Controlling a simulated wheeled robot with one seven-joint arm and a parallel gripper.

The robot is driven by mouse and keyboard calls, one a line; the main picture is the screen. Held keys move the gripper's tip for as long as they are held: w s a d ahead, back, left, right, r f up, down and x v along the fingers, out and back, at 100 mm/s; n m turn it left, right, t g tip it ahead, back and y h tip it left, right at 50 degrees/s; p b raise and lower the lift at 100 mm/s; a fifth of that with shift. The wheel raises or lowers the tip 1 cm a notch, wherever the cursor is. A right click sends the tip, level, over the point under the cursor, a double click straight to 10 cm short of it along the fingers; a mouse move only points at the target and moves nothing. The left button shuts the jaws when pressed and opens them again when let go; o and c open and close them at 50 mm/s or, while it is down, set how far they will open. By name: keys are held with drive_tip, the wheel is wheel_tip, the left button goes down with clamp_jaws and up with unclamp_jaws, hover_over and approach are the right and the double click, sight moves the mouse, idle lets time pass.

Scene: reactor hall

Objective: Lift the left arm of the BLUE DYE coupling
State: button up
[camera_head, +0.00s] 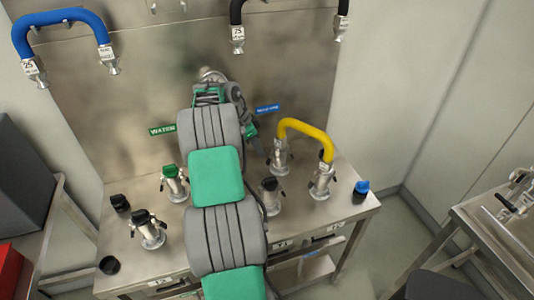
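The blue label (267,108), its print too small to read surely, is on the back panel. Below it stands a metal coupling (280,157) with a yellow hose (302,127) on its top. Small dark lever arms show low at its sides; the left one is close to my gripper and partly hidden, so its position is unclear. My gripper (254,138) points down just left of this coupling. Its fingers are small and partly hidden behind my arm, so I cannot tell whether they are open, shut or touching the lever.
The yellow hose's other end sits on a coupling (322,181) at right. A green-topped coupling (174,184), black-capped couplings (148,229) (270,196) and loose caps (361,189) (110,265) stand on the steel bench (340,213). A blue hose (60,18) hangs upper left.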

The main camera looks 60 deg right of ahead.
sight(268, 160)
drive_tip(key=p+x, duration=0.1)
drive_tip(key=x, duration=0.7)
drive_tip(key=shift+s+d, duration=0.1)
drive_tip(key=shift+c, duration=0.6)
drive_tip(key=shift+r, duration=0.1)
clamp_jaws()
